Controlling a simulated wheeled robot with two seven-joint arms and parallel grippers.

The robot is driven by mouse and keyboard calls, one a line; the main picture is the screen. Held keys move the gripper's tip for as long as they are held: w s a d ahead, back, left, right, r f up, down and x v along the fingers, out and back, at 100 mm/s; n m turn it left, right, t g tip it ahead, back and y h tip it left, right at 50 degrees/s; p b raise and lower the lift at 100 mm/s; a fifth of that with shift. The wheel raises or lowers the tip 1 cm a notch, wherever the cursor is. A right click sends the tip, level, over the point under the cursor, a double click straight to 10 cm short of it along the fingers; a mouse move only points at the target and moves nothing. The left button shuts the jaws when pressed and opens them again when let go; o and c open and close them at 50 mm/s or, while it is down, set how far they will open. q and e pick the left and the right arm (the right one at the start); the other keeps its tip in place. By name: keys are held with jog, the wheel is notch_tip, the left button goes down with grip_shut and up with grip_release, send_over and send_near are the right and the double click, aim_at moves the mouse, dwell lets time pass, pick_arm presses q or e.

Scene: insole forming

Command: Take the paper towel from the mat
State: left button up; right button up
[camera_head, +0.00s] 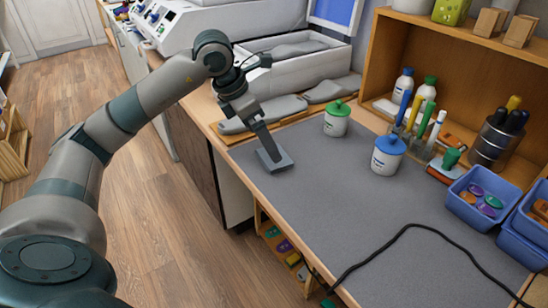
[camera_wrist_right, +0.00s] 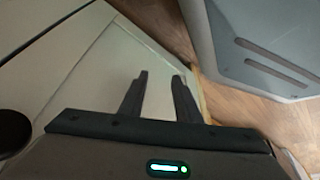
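A small flat grey-blue square (camera_head: 285,164), which seems to be the folded paper towel, lies at the left edge of the grey mat (camera_head: 330,185). My left gripper (camera_head: 273,155) points down with its fingertips at this square, touching it or just above it. Its fingers overlap in the head view, so I cannot tell whether they are closed on it. My right gripper (camera_wrist_right: 157,78) shows only in the right wrist view. Its two dark fingers are apart with nothing between them, over a pale panel and wooden floor.
A green-lidded jar (camera_head: 337,122) and a blue-lidded jar (camera_head: 386,160) stand on the mat. Grey insoles (camera_head: 262,113) lie behind my left gripper. A black cable (camera_head: 390,242) crosses the mat's front. Blue bins (camera_head: 480,205) and a wooden shelf (camera_head: 470,50) stand right. The mat's middle is clear.

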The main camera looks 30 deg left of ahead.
aim_at(269, 158)
jog(key=shift+a, duration=0.3)
pick_arm(q)
jog(key=x, duration=0.5)
jog(key=shift+d+p, duration=0.1)
jog(key=shift+p, duration=0.2)
jog(key=shift+w+f, duration=0.15)
jog(key=shift+f, duration=0.25)
pick_arm(e)
jog(key=shift+w+d+r+t, duration=0.2)
jog(key=shift+w+t, duration=0.1)
jog(key=shift+w, duration=0.1)
jog(key=shift+w+a+r, duration=0.1)
jog(key=shift+w+a, duration=0.05)
jog(key=shift+w, duration=0.05)
